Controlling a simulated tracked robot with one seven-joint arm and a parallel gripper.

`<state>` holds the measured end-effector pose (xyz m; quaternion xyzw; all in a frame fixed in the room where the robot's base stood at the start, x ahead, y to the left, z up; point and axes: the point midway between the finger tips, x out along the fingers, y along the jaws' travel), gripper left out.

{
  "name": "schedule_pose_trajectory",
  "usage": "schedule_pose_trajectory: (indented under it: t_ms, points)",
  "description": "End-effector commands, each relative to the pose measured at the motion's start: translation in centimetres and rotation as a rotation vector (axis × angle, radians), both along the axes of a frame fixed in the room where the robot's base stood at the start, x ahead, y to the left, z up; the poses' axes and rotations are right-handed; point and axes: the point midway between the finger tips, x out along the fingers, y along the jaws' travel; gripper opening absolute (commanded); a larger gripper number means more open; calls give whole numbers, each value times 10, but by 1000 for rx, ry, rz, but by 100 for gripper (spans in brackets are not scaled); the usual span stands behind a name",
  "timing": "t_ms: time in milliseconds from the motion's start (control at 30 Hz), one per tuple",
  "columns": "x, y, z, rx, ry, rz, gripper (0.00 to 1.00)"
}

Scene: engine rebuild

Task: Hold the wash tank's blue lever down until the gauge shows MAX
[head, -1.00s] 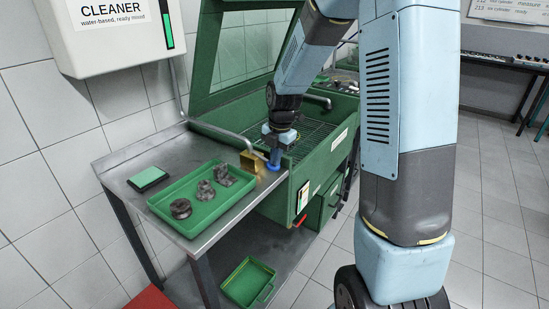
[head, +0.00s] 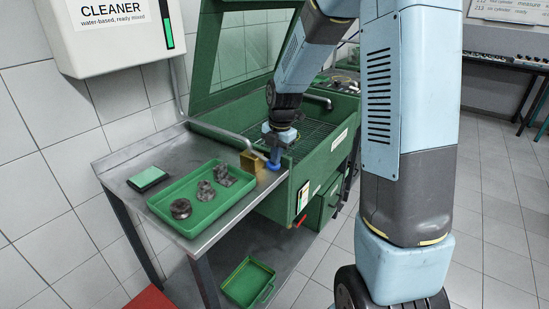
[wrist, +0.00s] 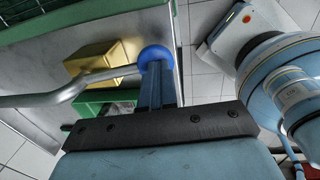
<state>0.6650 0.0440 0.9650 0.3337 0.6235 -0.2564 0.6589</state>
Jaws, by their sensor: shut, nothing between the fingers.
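The green wash tank (head: 326,160) stands in the middle of the head view with its lid raised. Its lever is a bent grey bar (wrist: 75,88) ending in a round blue knob (wrist: 155,57). The knob also shows at the tank's near left corner in the head view (head: 273,166). My gripper (wrist: 158,75) is shut and empty, pointing down, with its fingertips against or right over the knob; I cannot tell how firmly they touch.
A brass block (head: 252,162) sits beside the knob. A steel bench (head: 125,163) carries a green tray (head: 172,222) with dark parts and a small green pad (head: 148,178). Another green tray (head: 249,282) lies below. A cleaner dispenser (head: 110,45) hangs on the wall.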

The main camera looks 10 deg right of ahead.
Motion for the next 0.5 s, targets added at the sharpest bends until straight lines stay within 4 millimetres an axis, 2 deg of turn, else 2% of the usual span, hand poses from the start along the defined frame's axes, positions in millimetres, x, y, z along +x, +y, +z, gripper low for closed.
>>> schedule_pose_trajectory:
  t_ms: [267,500]
  points:
    - [0,0,11,0,-1,0,0]
    - [0,0,12,0,0,0,0]
